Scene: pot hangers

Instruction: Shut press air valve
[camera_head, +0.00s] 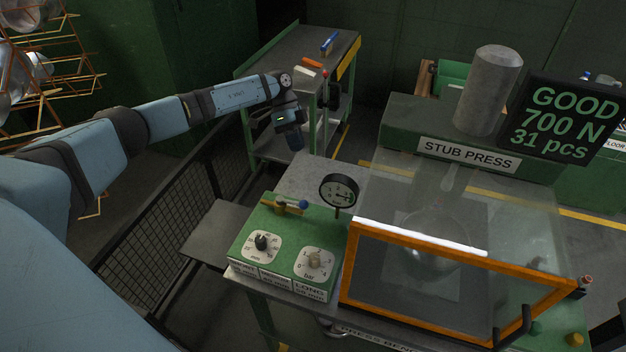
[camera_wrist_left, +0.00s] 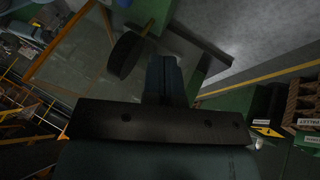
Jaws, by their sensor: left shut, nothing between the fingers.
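The stub press stands at the right behind a clear, orange-framed guard (camera_head: 405,241). Its green control box (camera_head: 243,250) stands left of the guard. At the back of the box, a short brass-coloured piece (camera_head: 280,208) and a small blue knob (camera_head: 303,204) show; I cannot tell for certain which part is the air valve, or its setting. A round gauge (camera_head: 339,190) stands beside them. My left gripper (camera_head: 296,141) points down, shut and empty, above and behind the box, apart from it. Its shut fingers show in the wrist view (camera_wrist_left: 165,78). My right gripper is not in view.
Two dials (camera_head: 262,242) are on the box's face. A screen (camera_head: 568,115) reads GOOD, 700 N, 31 pcs. A black mesh fence (camera_head: 150,265) runs at the left. A workbench (camera_head: 280,60) with tools stands behind my left arm. A bare grey plate (camera_head: 213,232) lies left of the box.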

